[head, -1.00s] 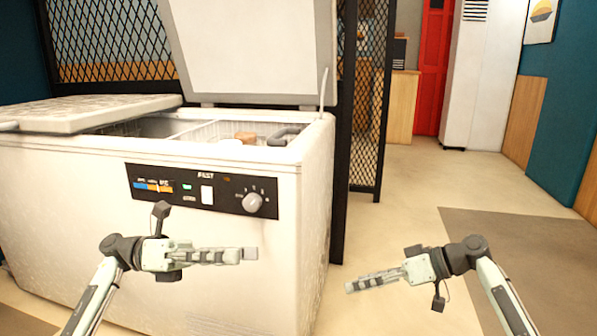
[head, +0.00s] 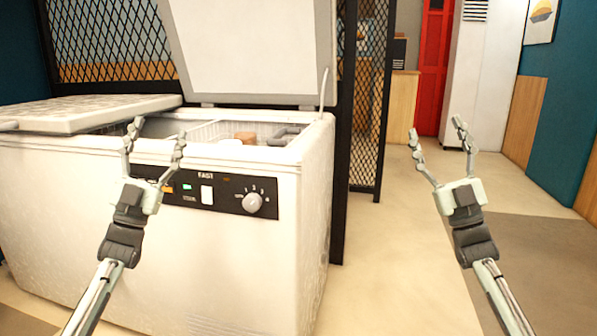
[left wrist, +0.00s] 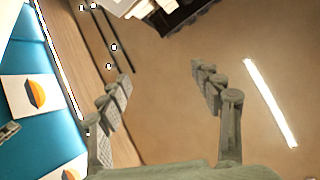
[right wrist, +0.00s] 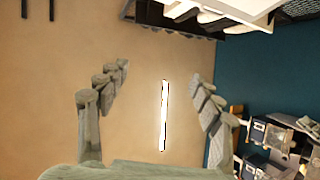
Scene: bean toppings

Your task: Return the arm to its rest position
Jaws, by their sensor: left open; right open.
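My left gripper (head: 157,142) is raised in front of the chest freezer's left part in the head view. Its fingers point up and are spread open, with nothing between them. My right gripper (head: 436,130) is raised over the floor to the right of the freezer, fingers up, open and empty. The left wrist view shows its two fingers (left wrist: 163,95) apart, facing the ceiling with a bright strip light. The right wrist view shows its fingers (right wrist: 155,90) apart too, also facing the ceiling.
The white chest freezer (head: 240,275) stands close in front, its right lid (head: 250,50) raised and its left lid (head: 90,113) down. A brown item (head: 245,137) shows inside. A black mesh partition (head: 365,100) stands beside it. Floor at the right is clear.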

